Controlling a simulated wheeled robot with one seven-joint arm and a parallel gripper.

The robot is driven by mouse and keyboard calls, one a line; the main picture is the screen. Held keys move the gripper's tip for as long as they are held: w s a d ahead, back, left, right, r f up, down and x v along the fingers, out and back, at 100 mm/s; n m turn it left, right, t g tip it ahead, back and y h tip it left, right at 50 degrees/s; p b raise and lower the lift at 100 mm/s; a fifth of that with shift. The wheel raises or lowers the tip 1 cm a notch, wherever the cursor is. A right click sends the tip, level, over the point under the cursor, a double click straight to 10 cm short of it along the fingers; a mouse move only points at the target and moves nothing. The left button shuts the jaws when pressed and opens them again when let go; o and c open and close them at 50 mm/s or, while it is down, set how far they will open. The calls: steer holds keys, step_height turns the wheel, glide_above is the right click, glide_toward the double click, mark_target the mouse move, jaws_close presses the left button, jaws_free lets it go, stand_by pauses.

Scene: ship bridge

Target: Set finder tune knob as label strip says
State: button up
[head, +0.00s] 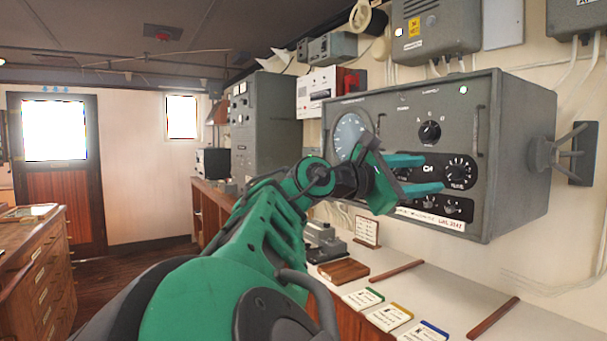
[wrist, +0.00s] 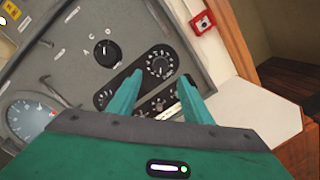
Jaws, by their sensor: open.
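A grey wall-mounted radio unit (head: 522,120) carries a round dial (head: 349,135), a single upper selector knob (head: 430,131) and a black panel of knobs. A black knob with white scale marks (head: 458,172) sits at that panel's right end; it also shows in the wrist view (wrist: 160,66). I cannot read its caption, so I cannot confirm it is the finder tune knob. A white label strip (head: 440,221) with partly red writing lies below the panel, too small to read surely. My gripper (head: 434,174) is open and empty in front of the panel, its fingertips (wrist: 160,76) framing the scaled knob in the wrist view.
Small knobs (head: 428,203) sit low on the panel. A handle (head: 478,130) projects from the unit's right front. Below, a counter (head: 450,300) holds several coloured cards, a wooden block (head: 343,271) and wooden strips. A wall bracket (head: 580,155) stands right of the unit.

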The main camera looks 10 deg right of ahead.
mark_target(452, 173)
steer(key=x, duration=0.7)
steer(key=shift+d, duration=0.4)
steer(key=c, duration=1.1)
